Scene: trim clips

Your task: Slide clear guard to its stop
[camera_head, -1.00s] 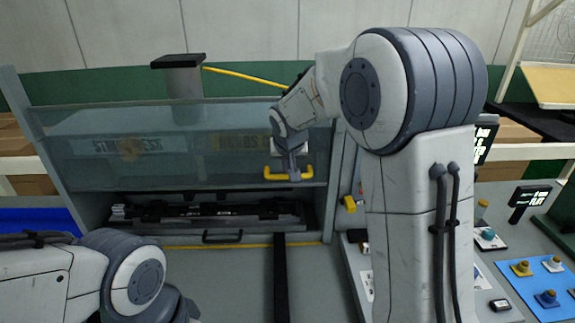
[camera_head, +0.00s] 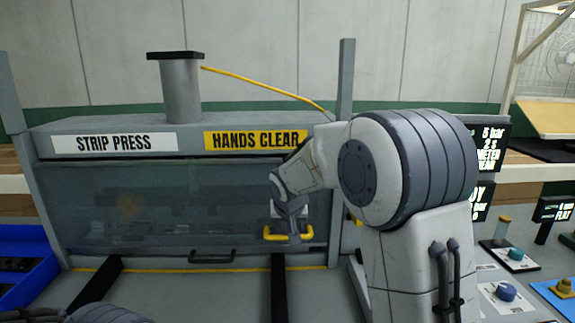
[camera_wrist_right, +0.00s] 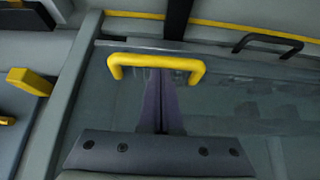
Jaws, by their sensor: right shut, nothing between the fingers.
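The clear guard (camera_head: 150,215) hangs across the front of the strip press (camera_head: 60,140) in the head view. Its lower edge is down near the yellow line at the press's base. The yellow guard handle (camera_head: 288,237) is at the guard's lower right; it also shows in the wrist view (camera_wrist_right: 155,62). My right gripper (camera_head: 290,228) is at this handle, its fingers (camera_wrist_right: 160,82) shut with nothing between them. The fingertips reach the handle's bar; whether they touch it I cannot tell. My left gripper is out of view; only a bit of my left arm shows at the bottom left.
A black handle (camera_head: 212,257) sits low in front of the guard. A blue bin (camera_head: 28,268) is at the left. Knobs (camera_head: 505,291) and small displays (camera_head: 482,200) stand at the right. Dark rails run forward over the grey table.

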